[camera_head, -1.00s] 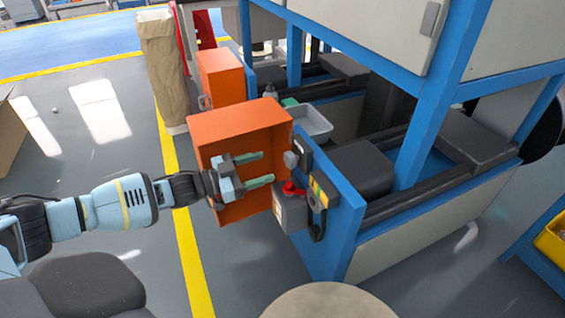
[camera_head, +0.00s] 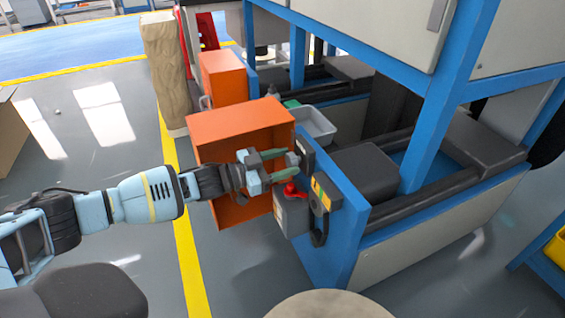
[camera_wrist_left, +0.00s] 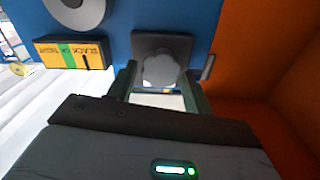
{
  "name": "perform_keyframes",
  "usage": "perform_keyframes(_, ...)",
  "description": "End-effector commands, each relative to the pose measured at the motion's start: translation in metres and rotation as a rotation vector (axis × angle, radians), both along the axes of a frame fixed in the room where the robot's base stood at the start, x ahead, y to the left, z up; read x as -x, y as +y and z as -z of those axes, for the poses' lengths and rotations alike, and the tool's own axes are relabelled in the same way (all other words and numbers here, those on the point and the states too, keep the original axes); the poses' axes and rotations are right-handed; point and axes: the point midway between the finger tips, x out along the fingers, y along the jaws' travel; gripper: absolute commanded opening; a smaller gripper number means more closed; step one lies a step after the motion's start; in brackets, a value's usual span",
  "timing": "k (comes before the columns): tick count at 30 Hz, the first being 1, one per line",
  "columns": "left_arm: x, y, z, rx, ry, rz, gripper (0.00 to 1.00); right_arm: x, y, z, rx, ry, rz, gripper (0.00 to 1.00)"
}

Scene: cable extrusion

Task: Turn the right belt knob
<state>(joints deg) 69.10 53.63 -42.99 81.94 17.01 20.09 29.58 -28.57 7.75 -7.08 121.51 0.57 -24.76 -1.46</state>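The belt knob (camera_head: 292,158) is a grey lobed knob on a dark square plate on the end of the blue machine frame. In the left wrist view the knob (camera_wrist_left: 163,70) lies straight ahead, between the lines of the two fingers. My left gripper (camera_head: 289,162) is open, with its green fingertips close to the knob. In the left wrist view the gripper (camera_wrist_left: 161,88) has one finger to each side of the knob; I cannot tell whether they touch it. My right gripper is not in view.
An orange box (camera_head: 228,125) stands open just left of the knob and beside my left gripper. A grey box with a red switch (camera_head: 290,190) sits below the fingers. A yellow label (camera_wrist_left: 70,53) lies left of the knob in the wrist view. Open floor lies at left.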

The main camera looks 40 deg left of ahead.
Motion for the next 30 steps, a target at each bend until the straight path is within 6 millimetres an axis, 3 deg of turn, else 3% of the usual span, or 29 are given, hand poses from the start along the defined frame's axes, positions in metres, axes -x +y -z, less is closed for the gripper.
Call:
perform_keyframes(1,0.000,0.000,0.000,0.000,0.000,0.000,0.44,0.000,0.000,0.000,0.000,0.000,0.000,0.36)
perform_keyframes(8,0.000,0.000,0.000,0.000,0.000,0.000,0.15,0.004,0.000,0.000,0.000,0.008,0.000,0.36)
perform_keyframes(17,0.001,0.000,0.000,-0.041,-0.024,0.000,0.15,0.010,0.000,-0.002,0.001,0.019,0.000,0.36)
perform_keyframes(30,0.001,-0.002,0.000,-0.284,-0.167,0.000,0.15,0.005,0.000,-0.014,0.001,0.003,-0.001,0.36)
